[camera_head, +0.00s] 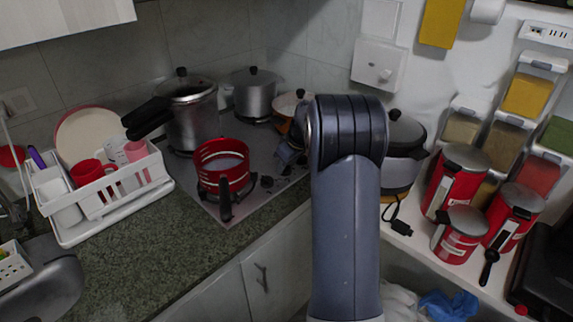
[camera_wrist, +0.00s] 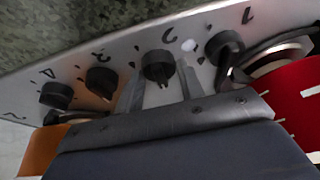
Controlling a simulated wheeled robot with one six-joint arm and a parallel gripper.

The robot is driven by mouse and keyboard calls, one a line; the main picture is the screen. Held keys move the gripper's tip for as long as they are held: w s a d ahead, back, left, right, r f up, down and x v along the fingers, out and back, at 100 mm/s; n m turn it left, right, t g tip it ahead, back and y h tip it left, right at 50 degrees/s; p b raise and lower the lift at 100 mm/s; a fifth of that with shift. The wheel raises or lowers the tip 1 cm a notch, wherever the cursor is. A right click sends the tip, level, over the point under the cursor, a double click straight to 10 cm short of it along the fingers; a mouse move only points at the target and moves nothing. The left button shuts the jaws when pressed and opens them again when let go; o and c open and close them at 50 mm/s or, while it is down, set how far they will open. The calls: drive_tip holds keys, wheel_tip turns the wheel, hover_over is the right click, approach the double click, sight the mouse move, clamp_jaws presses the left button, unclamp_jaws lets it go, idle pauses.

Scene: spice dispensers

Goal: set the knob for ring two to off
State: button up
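The hob's pale front panel (camera_wrist: 215,22) crosses the wrist view, with several black knobs and printed marks beside them. A black knob (camera_wrist: 158,66) stands in the middle, beside a mark that looks like a 2. My gripper (camera_wrist: 159,70) has its two grey fingers apart, one tip on each side of this knob; firm contact cannot be told. Other knobs stand to the right (camera_wrist: 225,47) and to the left (camera_wrist: 102,82), with one further left (camera_wrist: 57,95). In the head view the hob (camera_head: 212,208) is on the counter, and my arm hides most of the gripper.
A red pot (camera_head: 222,168) and a pressure cooker (camera_head: 192,115) stand on the hob, with a steel pot (camera_head: 254,95) behind. The dish rack (camera_head: 105,195) is left. Red canisters (camera_head: 455,180) stand right. The red pot's side (camera_wrist: 300,95) is close right of my gripper.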

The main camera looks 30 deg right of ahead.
drive_tip(key=o, duration=0.4)
drive_tip(key=v, duration=1)
drive_tip(key=shift+s+r+b, duration=0.15)
drive_tip(key=shift+r+b, duration=0.15)
drive_tip(key=shift+r, duration=0.1)
drive_tip(key=x, duration=1.1)
drive_tip(key=shift+p, duration=0.3)
